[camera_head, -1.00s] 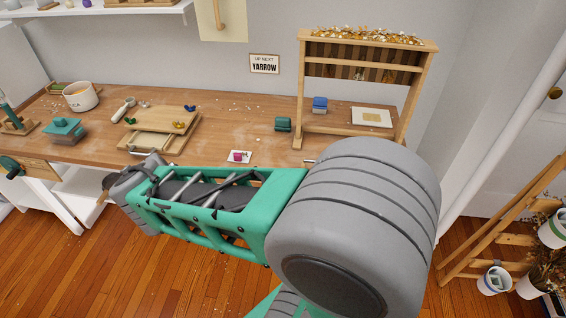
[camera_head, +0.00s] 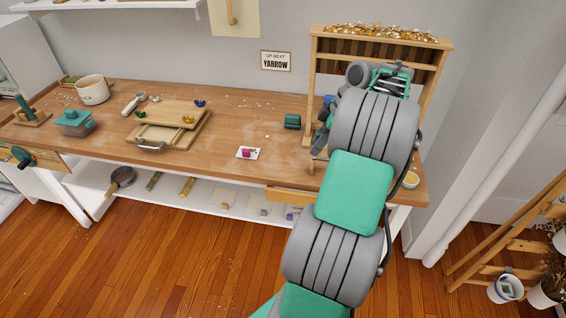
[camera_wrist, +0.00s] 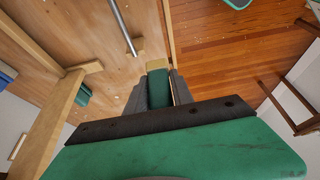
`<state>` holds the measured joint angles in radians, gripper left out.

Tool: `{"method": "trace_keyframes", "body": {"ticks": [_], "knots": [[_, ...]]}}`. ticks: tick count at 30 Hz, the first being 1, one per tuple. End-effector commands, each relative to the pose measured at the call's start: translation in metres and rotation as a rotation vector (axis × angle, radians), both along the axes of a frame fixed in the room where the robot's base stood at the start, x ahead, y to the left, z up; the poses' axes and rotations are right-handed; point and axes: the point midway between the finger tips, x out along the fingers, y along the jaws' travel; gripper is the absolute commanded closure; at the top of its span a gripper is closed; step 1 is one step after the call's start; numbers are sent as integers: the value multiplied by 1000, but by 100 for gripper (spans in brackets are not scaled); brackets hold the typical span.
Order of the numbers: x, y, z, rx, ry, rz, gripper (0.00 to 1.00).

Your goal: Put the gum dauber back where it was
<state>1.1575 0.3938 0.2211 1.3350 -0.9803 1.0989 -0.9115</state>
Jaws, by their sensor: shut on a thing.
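My gripper (camera_wrist: 158,92) is shut on a small green piece with a pale tan end, which I take to be the gum dauber (camera_wrist: 158,88). The dauber sits between the two grey fingers, with its tan end pointing away from the wrist. In the wrist view it is over the wooden table close to its edge; I cannot tell whether it touches the top. In the head view my arm reaches to the wooden rack (camera_head: 380,38) at the right end of the table, and the dauber is hidden there.
In the wrist view a metal rod (camera_wrist: 124,28) lies ahead and the rack's foot (camera_wrist: 85,68) is left of the gripper. A teal block (camera_head: 292,121) and a card with a pink piece (camera_head: 248,153) stand left of the rack. A small bowl (camera_head: 410,180) is at the right.

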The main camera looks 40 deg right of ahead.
Motion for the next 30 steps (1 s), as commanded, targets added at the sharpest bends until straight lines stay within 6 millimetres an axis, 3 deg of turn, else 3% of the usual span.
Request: {"method": "trace_keyframes", "body": {"ticks": [9,13,21,26,30], "knots": [[86,19,-36,2,2,6,100],[109,22,-67,3,1,1,100],[133,26,-97,1,1,1,100],[132,26,-123,2,1,-2,100],[132,25,-126,-1,-1,-2,100]]}}
